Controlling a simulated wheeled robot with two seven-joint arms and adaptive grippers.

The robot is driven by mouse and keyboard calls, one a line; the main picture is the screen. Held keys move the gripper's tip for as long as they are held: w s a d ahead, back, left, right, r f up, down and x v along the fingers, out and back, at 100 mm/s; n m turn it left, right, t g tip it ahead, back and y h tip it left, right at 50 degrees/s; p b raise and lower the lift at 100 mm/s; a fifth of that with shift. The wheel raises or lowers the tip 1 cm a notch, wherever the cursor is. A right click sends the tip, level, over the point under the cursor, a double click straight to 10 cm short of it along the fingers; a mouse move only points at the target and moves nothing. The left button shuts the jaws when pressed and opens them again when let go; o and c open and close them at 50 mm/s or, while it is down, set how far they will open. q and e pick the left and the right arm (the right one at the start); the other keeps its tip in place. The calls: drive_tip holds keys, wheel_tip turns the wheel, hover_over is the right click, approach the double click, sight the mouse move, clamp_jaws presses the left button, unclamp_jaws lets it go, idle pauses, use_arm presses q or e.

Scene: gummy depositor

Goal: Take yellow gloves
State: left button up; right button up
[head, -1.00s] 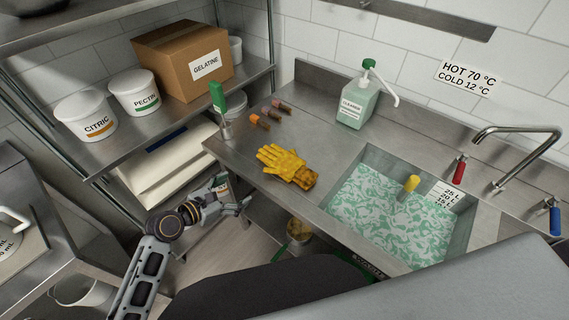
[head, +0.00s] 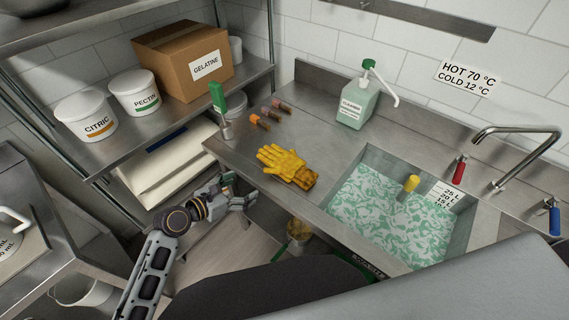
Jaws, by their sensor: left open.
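The yellow gloves (head: 287,165) lie flat on the steel counter, left of the sink, with the fingers pointing left and the cuffs toward the right. My left gripper (head: 250,200) is open and empty, in front of the counter's front edge and lower left of the gloves, apart from them. My right gripper is not in view.
The sink (head: 352,158) holds green foamy water with a yellow-topped item in it. A green-handled tool (head: 219,103), several small coloured-end items (head: 270,113) and a cleaner bottle (head: 356,105) stand or lie behind the gloves. A shelf (head: 165,132) is at left.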

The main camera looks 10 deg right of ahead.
use_arm(q)
approach(268, 173)
drive_tip(key=shift+f+x, duration=0.2)
drive_tip(key=shift+x, duration=0.85)
drive_tip(key=shift+f+x, duration=0.15)
drive_tip(key=shift+x, duration=0.9)
drive_tip(key=shift+a, duration=0.1)
drive_tip(key=shift+p+x, duration=0.4)
drive_tip(key=shift+x, duration=2.15)
drive_tip(key=shift+w+r, duration=0.1)
drive_tip(key=shift+c, duration=0.4)
drive_tip(key=c, duration=1.1)
drive_tip(key=shift+r, duration=0.1)
